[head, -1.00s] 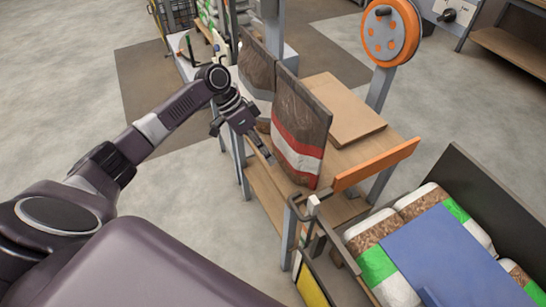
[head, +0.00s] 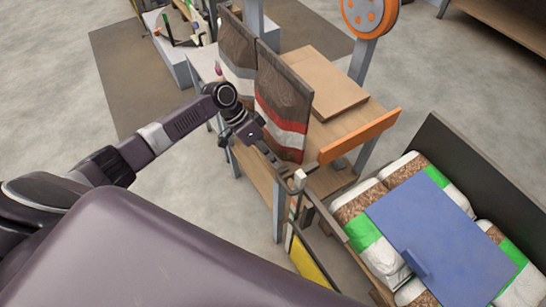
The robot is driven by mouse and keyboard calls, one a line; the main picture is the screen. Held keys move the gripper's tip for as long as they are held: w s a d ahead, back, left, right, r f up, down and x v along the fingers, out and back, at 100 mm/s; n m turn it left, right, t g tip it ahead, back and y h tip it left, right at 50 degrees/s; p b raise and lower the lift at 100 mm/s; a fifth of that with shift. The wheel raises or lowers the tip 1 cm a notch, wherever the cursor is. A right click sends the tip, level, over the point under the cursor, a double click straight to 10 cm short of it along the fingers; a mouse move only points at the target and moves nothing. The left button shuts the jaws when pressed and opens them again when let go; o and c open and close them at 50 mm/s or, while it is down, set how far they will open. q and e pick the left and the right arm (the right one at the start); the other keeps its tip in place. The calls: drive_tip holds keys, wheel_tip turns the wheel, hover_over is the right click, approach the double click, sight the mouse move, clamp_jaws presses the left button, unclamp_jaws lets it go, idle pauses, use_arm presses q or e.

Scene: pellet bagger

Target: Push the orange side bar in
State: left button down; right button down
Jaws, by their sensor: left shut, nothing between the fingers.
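The orange side bar (head: 360,137) runs along the right front edge of the wooden bench, standing out at its side. My left gripper (head: 279,169) is shut and empty. It points down and to the right, in front of the brown bag with red and white bands (head: 283,104), left of the bar and apart from it in the picture. I cannot tell whether its fingertips touch the bag or the metal post beside it. My right gripper is not in view.
A wooden board (head: 322,87) lies on the bench. A metal post with a white knob (head: 299,178) stands near my left fingertips. A crate of pellet bags with a blue panel (head: 440,235) stands right. An orange wheel (head: 368,14) rises behind.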

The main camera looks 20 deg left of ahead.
sight(283, 172)
use_arm(q)
drive_tip(key=shift+s, duration=0.1)
drive_tip(key=shift+s+d+r+p, duration=0.15)
drive_tip(key=shift+d+p, duration=0.2)
drive_tip(key=s+d+p, duration=0.2)
drive_tip(key=d, duration=0.1)
drive_tip(key=shift+s+d, duration=0.2)
drive_tip(key=shift+d, duration=0.05)
drive_tip(key=shift+w+a, duration=0.1)
